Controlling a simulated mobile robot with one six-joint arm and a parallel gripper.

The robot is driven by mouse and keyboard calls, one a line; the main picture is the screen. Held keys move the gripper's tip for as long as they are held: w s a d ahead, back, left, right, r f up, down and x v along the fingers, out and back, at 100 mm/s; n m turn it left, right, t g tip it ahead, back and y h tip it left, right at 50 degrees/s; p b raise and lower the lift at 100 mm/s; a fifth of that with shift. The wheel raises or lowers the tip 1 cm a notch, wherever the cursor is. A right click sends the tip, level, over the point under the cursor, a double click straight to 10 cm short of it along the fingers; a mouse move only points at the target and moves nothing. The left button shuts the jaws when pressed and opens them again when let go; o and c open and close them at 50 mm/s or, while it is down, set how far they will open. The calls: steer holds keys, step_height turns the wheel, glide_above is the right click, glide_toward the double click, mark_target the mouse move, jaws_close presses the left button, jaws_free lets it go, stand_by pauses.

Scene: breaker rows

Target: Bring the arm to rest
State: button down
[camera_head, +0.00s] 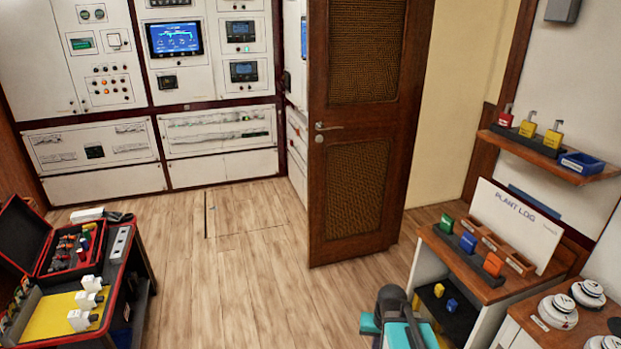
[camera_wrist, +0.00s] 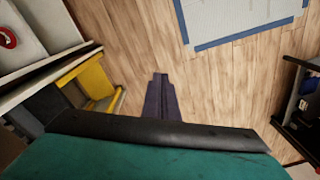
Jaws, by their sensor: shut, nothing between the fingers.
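My arm shows at the bottom of the head view as a dark grey and teal shape (camera_head: 398,320), low and close to my body, left of the wooden cabinet. My gripper cannot be made out for certain there. In the wrist view my gripper (camera_wrist: 160,77) is a dark, narrow pair of fingers pressed together, with nothing between them. It is over the wooden floor (camera_wrist: 215,85) and touches nothing that I can see. A teal and black part of my own body fills the bottom of the wrist view.
A cabinet (camera_head: 471,282) with coloured blocks and a plant log board (camera_head: 513,222) stands right. A red-edged toolbox (camera_head: 22,237) sits on a bench at left. A brown door (camera_head: 357,130) stands ahead. Floor (camera_head: 235,285) between them is clear. A yellow stool-like thing (camera_wrist: 98,80) is near my gripper.

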steer(key=s+a+f+n+g+b, duration=0.1)
steer(key=s+f+g+b, duration=0.3)
steer(key=s+f, duration=2)
steer(key=s+a+g, duration=0.1)
steer(key=s+g, duration=0.1)
steer(key=s, duration=0.2)
steer(key=shift+s+a+f+n+g, duration=0.2)
steer(key=shift+a+n+g, duration=0.1)
steer(key=shift+a+n, duration=0.1)
steer(key=shift+d, duration=0.15)
